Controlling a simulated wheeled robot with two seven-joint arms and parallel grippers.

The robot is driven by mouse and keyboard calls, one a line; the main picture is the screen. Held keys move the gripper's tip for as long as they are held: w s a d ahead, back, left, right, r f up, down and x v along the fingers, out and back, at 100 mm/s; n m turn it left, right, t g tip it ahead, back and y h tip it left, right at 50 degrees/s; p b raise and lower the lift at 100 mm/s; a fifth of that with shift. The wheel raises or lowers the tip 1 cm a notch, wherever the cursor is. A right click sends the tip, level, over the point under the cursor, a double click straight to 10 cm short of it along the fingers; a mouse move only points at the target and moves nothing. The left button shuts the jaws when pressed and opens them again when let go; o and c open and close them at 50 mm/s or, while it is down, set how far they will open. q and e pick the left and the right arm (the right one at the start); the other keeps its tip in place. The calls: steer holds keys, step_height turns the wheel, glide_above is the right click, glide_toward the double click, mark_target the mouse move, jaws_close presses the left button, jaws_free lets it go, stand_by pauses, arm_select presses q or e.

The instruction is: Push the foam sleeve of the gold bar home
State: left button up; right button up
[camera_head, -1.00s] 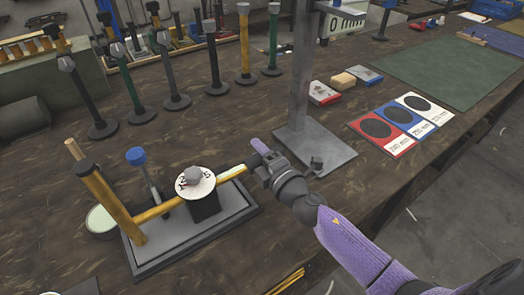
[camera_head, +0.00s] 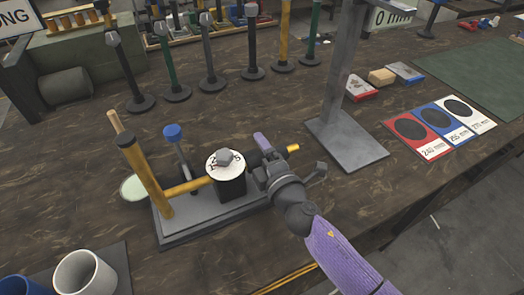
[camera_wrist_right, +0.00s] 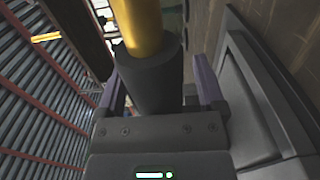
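The gold bar (camera_head: 188,187) runs level from an upright gold post, behind a black block with a white dial (camera_head: 225,163). Its gold tip shows right of my gripper. In the right wrist view the gold bar (camera_wrist_right: 138,25) enters the dark grey foam sleeve (camera_wrist_right: 150,80), which lies between my purple fingers. My right gripper (camera_head: 288,152) straddles the bar just right of the block; its fingers stand apart, with a thin gap beside the sleeve in the wrist view. In the head view my gripper hides most of the sleeve. Whether sleeve and block touch cannot be told. My left gripper is out of view.
A grey stand (camera_head: 345,140) rises right of my gripper. A blue-topped lever (camera_head: 173,132) stands behind the bar. Several upright posts with round bases line the back. A white cup (camera_head: 85,272) is at the front left. Red, blue and white cards lie at the right.

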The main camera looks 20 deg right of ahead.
steer(key=s, duration=0.3)
steer(key=s+d, duration=0.1)
steer(key=s, duration=0.5)
steer(key=shift+s+d+b, duration=0.2)
steer(key=shift+s+b, duration=0.2)
